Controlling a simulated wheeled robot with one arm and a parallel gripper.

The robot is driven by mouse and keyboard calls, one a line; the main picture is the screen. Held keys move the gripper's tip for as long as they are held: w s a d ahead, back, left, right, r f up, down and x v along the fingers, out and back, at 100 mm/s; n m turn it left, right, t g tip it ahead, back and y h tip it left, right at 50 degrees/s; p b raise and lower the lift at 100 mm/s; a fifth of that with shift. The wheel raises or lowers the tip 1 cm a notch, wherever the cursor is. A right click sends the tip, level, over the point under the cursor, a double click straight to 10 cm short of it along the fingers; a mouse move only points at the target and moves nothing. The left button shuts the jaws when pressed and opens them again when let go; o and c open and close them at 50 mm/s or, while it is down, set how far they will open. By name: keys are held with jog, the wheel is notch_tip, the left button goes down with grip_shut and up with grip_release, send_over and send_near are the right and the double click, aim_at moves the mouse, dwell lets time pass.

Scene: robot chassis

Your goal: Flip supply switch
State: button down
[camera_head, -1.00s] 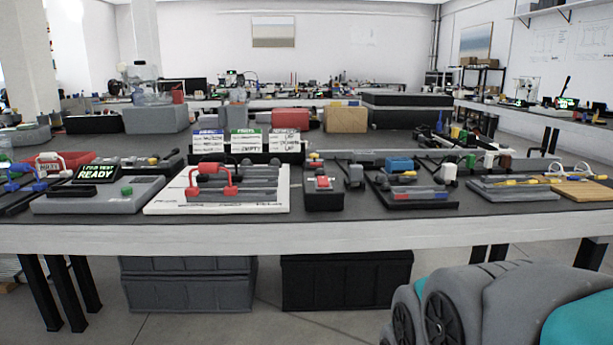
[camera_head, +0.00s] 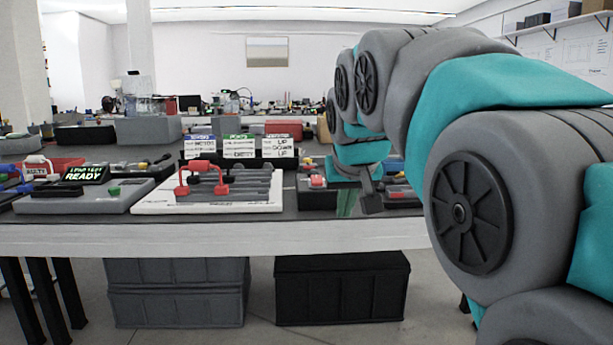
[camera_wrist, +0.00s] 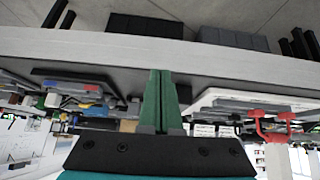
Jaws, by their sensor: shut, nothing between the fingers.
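A dark box with a red switch (camera_head: 316,182) on top stands near the table's front edge, just right of the white board, and looks like the supply switch. My gripper (camera_head: 346,205) is to its right at the front edge, pointing down, and is shut and empty. In the wrist view, which is upside down, the two green fingers (camera_wrist: 160,74) lie together in front of the table edge. I cannot make out the switch there; the fingers may hide it. No contact with the box is visible.
The white board (camera_head: 207,208) with red-handled levers stands left of the switch box. A grey console with a READY display (camera_head: 85,174) is further left. Label cards (camera_head: 239,146) stand behind. My arm covers the table's right side. Black and grey crates sit below.

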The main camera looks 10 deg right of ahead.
jog(key=w+a+r+t+b, duration=0.1)
jog(key=w+r+t, duration=0.1)
jog(key=r, duration=0.4)
jog(key=w+a+r+t+b, duration=0.1)
jog(key=w+a+r, duration=0.1)
jog(key=w+r, duration=0.2)
notch_tip(320, 180, up, 3)
jog(key=shift+w+f+t, duration=0.2)
jog(key=shift+w+t, duration=0.15)
jog(key=shift+t, duration=0.05)
jog(key=shift+f, duration=0.1)
jog(key=b, duration=0.1)
send_over(318, 181)
jog(key=f, duration=0.5)
jog(key=shift+s+a+f, duration=0.1)
jog(key=shift+s+f, duration=0.1)
jog(key=shift+f, duration=0.15)
notch_tip(318, 181, down, 2)
jog(key=shift+w+f+b, duration=0.25)
jog(key=shift+f+b, duration=0.15)
jog(key=shift+f, duration=0.45)
jog(key=shift+r, duration=0.1)
